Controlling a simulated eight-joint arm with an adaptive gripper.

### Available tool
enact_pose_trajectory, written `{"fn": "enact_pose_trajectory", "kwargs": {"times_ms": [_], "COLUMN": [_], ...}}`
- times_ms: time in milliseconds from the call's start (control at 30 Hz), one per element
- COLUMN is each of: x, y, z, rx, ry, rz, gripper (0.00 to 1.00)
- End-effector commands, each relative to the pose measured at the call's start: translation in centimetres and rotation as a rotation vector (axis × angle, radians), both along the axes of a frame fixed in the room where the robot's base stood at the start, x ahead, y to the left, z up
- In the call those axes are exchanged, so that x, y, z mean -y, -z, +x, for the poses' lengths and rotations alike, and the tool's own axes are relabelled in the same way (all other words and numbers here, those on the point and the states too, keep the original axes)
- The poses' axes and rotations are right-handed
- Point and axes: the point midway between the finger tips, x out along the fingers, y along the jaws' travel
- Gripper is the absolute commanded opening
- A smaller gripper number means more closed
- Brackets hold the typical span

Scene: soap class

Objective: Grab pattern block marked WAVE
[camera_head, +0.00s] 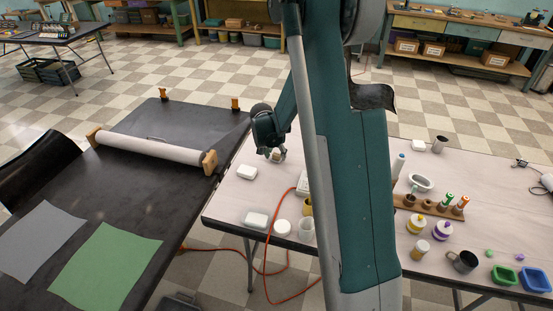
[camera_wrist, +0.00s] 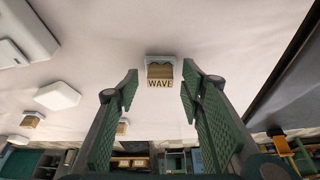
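The pattern block marked WAVE (camera_wrist: 160,72) sits on the pale table, with a wooden face carrying dark letters and a white or grey wavy part above. In the wrist view it is ahead of and centred between the fingertips of my gripper (camera_wrist: 159,84). The fingers are wide apart with nothing between their pads. In the head view my gripper (camera_head: 271,148) is low over the table's far left part. A small block (camera_head: 277,156) shows by its fingertips; its marking is too small to read there.
White soap-like blocks (camera_head: 247,172) (camera_head: 256,219) lie on the pale table (camera_head: 228,205) nearby. A dark table (camera_head: 125,200) with a white roller (camera_head: 150,149) adjoins at left. My arm hides the table's middle.

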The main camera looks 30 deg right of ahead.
Motion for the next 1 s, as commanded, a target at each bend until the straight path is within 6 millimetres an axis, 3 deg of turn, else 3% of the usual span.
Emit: {"fn": "enact_pose_trajectory", "kwargs": {"times_ms": [67,300,667,1000], "x": [0.0,0.0,0.0,0.0], "y": [0.0,0.0,-0.2,-3.3], "z": [0.0,0.0,0.0,0.0], "rx": [0.000,0.000,0.000,0.000], "ry": [0.000,0.000,0.000,0.000], "rz": [0.000,0.000,0.000,0.000], "gripper": [0.38,0.10,0.10,0.10]}}
